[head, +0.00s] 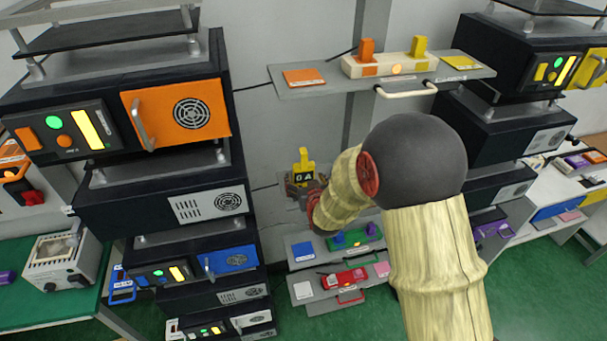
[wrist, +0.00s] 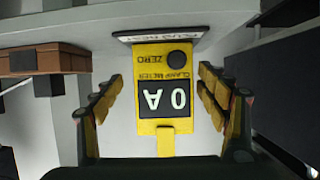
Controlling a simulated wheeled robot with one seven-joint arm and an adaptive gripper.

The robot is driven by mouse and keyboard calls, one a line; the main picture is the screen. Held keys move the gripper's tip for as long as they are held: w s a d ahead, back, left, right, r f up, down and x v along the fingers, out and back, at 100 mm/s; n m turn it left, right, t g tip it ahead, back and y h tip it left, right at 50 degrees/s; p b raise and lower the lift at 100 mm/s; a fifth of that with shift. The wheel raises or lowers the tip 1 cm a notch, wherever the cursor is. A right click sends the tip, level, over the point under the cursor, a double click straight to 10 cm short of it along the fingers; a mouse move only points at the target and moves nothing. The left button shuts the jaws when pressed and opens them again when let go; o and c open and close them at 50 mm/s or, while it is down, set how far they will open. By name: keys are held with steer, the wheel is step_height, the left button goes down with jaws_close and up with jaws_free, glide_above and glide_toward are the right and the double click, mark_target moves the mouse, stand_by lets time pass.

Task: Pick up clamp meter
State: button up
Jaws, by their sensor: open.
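The clamp meter (head: 304,167) is yellow with a dark display reading "0 A", in the middle of the head view beyond my arm. In the wrist view the clamp meter (wrist: 146,62) appears upside down, with a round black ZERO knob. My gripper (wrist: 158,82) is open. Its yellow-and-dark fingers stand left and right of the meter, with a visible gap on each side. In the head view my gripper is partly hidden by my wrist, and its fingers show small beside the meter. Nothing is held.
A shelf (head: 437,76) with orange and yellow levers is above. Below are shelves with green and red fixtures (head: 345,278). Dark equipment racks stand left (head: 160,205) and right (head: 500,95). In the wrist view a brown block (wrist: 50,58) lies left of the fingers.

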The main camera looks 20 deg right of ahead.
mark_target(301, 174)
steer(key=shift+a+p+x, duration=0.1)
steer(key=shift+p+x, duration=0.35)
steer(key=shift+x, duration=0.7)
steer(key=shift+a+p+x, duration=0.15)
steer(key=shift+p+x, duration=0.3)
steer(key=shift+x, duration=0.7)
steer(key=shift+c, duration=1.2)
steer(key=c, duration=1.1)
steer(key=shift+r, duration=0.15)
steer(key=shift+c, duration=0.9)
